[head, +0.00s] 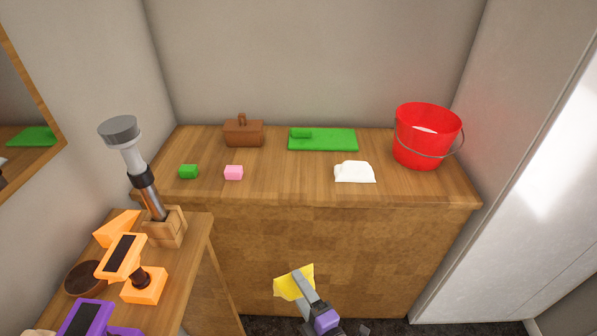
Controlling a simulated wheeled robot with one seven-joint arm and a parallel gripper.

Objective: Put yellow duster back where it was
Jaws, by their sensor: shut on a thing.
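The yellow duster (290,283) is a creased yellow cloth at the bottom centre of the head view. My gripper (301,284) is shut on it and holds it in front of the wooden counter's front panel, below the level of the top. The gripper's fingers partly cover the cloth, so its full shape is hidden. The wooden counter (290,188) stands beyond it, against the back wall.
The left side counter (196,262) holds a wooden block (166,230) and orange scales-like object (144,284).

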